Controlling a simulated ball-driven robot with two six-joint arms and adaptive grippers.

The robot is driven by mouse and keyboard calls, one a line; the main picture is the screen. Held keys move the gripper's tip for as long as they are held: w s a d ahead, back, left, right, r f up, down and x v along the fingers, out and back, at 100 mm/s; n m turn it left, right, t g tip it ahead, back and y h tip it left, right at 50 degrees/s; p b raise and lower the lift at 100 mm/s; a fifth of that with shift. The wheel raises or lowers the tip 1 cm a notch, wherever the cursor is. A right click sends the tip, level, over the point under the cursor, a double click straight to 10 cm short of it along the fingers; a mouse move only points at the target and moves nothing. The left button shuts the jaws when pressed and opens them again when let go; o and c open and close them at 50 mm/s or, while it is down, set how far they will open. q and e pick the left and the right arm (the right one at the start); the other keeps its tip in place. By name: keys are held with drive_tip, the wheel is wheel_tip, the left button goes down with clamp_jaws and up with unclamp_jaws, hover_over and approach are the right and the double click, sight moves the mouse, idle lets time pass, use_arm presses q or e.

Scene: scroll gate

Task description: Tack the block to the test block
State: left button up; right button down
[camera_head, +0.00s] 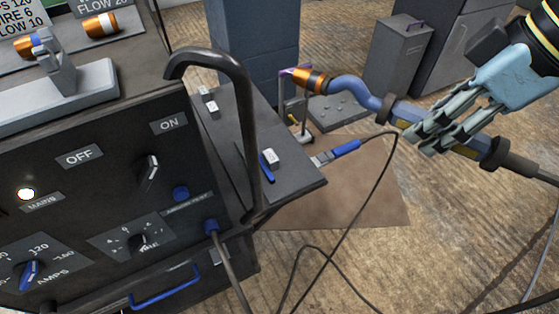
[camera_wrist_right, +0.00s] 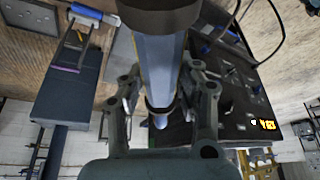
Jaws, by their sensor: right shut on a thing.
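My right gripper (camera_head: 425,128) is shut on the handle of a welding torch (camera_head: 350,88), which has a blue neck and a copper-orange nozzle. The nozzle points left, in front of a thin upright metal stand (camera_head: 304,132) in the head view; I cannot tell if they touch. In the right wrist view the torch handle (camera_wrist_right: 158,72) runs between the fingers. Small pale blocks (camera_head: 271,157) and (camera_head: 209,101) sit on the dark side shelf (camera_head: 300,183); I cannot tell which is the test block. My left gripper is not in view.
The welding machine (camera_head: 110,190) fills the left, with a lit mains lamp (camera_head: 26,194) and a bent black handle (camera_head: 245,100) rising beside the shelf. A blue-handled clamp (camera_head: 340,150) trails a cable. Grey cabinets (camera_head: 398,55) stand behind.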

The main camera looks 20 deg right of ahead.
drive_tip(key=shift+w+a, duration=0.1)
drive_tip(key=shift+a, duration=0.05)
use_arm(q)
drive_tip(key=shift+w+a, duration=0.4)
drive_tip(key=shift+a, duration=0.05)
